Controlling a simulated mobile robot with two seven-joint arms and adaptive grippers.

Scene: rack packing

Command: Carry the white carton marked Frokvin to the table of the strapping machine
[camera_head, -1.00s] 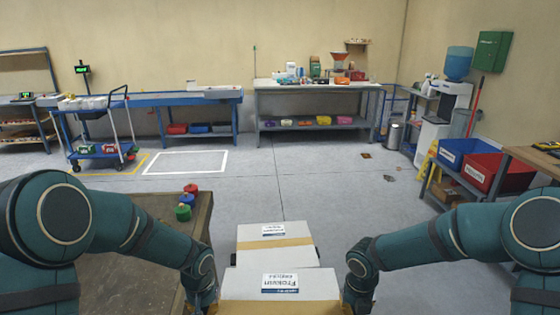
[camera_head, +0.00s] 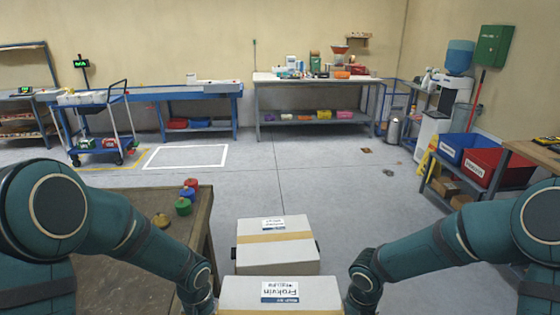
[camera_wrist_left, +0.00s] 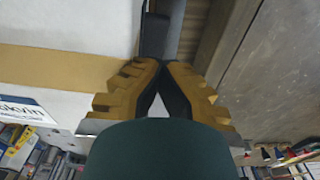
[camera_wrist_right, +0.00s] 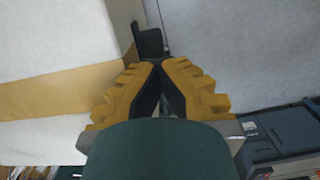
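The white carton marked Frokvin (camera_head: 245,291), with a tan tape band, is at the bottom centre of the head view, between my two arms. My left gripper (camera_wrist_left: 160,63) is shut at the carton's side, where a dark handle (camera_wrist_left: 155,35) shows at the fingertips. My right gripper (camera_wrist_right: 157,63) is shut at the opposite side, by a similar dark handle (camera_wrist_right: 149,41). The fingertips' exact contact is partly hidden. The carton also fills the left of both wrist views. I cannot identify the strapping machine's table.
A second white taped carton (camera_head: 276,259) stands just beyond. A brown-topped table (camera_head: 110,258) with several coloured jars is at left. A workbench (camera_head: 318,80) and blue trolley (camera_head: 100,127) stand farther back. Bins (camera_head: 492,168) are at right. The middle floor (camera_head: 310,178) is clear.

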